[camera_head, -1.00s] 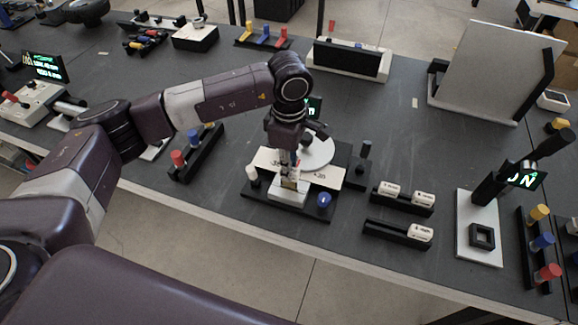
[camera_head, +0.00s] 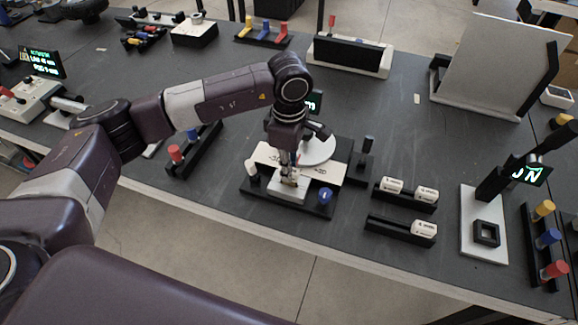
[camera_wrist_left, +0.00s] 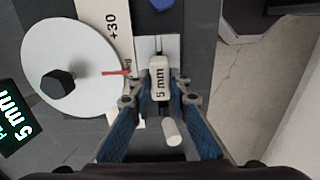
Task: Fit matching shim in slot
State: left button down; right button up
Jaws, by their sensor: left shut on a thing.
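My left gripper (camera_head: 289,180) points down over the slot fixture. In the left wrist view its blue-padded fingers (camera_wrist_left: 160,88) are shut on a white shim (camera_wrist_left: 160,72) marked "5 mm". The shim lies at the near end of a pale slotted block (camera_wrist_left: 150,45); how deep it sits in the slot I cannot tell. The block also shows in the head view (camera_head: 288,194), partly behind the gripper. A round white dial (camera_wrist_left: 75,68) with a red pointer sits beside it. A small screen (camera_wrist_left: 12,118) reads "5 mm". My right gripper is not in view.
More white shims lie in two black racks, the upper (camera_head: 405,198) and lower (camera_head: 400,233), right of the fixture. A white knob (camera_head: 252,167) and a blue knob (camera_head: 325,195) flank the block. A white stand (camera_head: 483,247) with a square socket is farther right.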

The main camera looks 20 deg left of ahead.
pick_arm(q)
jog(key=shift+f+b, duration=0.8)
jog(key=shift+f, duration=0.1)
jog(key=c, duration=1.7)
grip_release()
jog(key=shift+c, duration=0.2)
notch_tip(320, 180, up, 12)
